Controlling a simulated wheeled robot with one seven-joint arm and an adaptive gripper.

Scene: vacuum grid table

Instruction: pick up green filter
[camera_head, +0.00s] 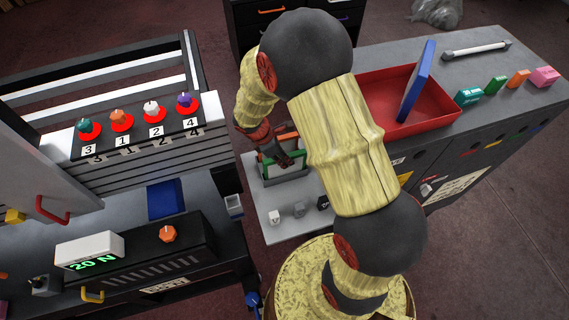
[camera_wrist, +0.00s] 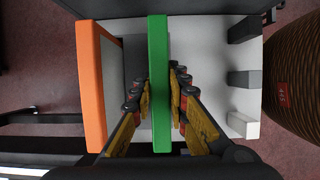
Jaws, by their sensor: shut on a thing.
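The green filter (camera_wrist: 158,42) is an upright flat panel, seen edge-on in the wrist view. My gripper (camera_wrist: 157,86) is shut on it, with one finger against each side. In the head view my gripper (camera_head: 284,160) is over the small grey table, and part of the green filter (camera_head: 268,168) shows beside it. An orange filter (camera_wrist: 92,85) stands apart to the left of the green one in the wrist view. I cannot tell whether the green filter is clear of its holder.
White (camera_head: 274,217), grey (camera_head: 299,209) and black blocks (camera_head: 323,202) stand on the small table (camera_head: 270,235) in front of the filters. To the right, a red tray (camera_head: 440,118) holds a tilted blue panel (camera_head: 418,80). A workbench with numbered knobs (camera_head: 122,120) is at left.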

